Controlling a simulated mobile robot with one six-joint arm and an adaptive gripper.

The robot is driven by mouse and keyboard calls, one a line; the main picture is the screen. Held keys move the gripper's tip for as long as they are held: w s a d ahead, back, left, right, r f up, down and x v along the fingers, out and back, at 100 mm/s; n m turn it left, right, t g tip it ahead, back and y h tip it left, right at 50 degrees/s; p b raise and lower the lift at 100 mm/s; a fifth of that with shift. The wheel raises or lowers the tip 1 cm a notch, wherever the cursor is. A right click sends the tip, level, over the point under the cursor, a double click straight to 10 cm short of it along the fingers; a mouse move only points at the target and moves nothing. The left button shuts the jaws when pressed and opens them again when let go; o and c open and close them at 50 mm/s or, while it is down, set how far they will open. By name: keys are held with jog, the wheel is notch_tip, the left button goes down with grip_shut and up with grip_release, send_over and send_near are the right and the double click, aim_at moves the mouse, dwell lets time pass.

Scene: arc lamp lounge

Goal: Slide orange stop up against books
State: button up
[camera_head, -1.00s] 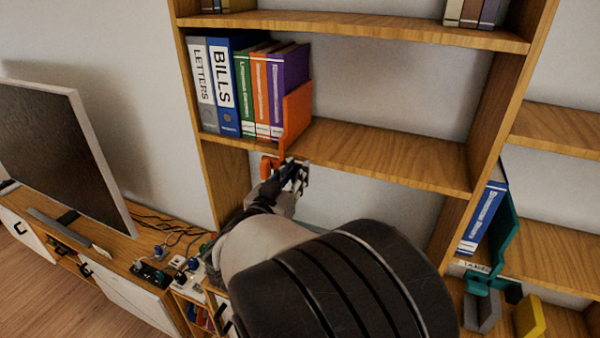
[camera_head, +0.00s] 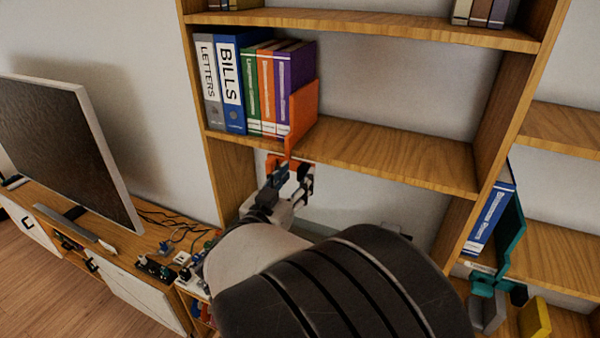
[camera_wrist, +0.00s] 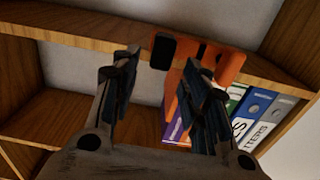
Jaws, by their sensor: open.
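The orange stop (camera_head: 304,108) stands upright on the shelf, just right of the purple book (camera_head: 298,70); I cannot tell whether they touch. Its lower part hangs below the shelf's front edge. In the wrist view the orange stop (camera_wrist: 227,64) is partly hidden behind the right finger, and its black knob (camera_wrist: 162,52) shows between the fingertips. The row of books includes the blue BILLS binder (camera_head: 229,90) and grey LETTERS binder (camera_head: 208,88). My gripper (camera_head: 290,174) is open below the shelf edge, at the stop's lower part; in the wrist view the fingers (camera_wrist: 161,60) are apart.
The shelf board (camera_head: 395,155) is bare to the right of the stop. A teal stop (camera_head: 511,232) with a blue book (camera_head: 490,218) stands in the neighbouring unit at right. A television (camera_head: 65,145) on a low cabinet is at left.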

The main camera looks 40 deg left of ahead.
jog(key=v, duration=0.4)
jog(key=shift+s, duration=0.1)
dwell(0.3)
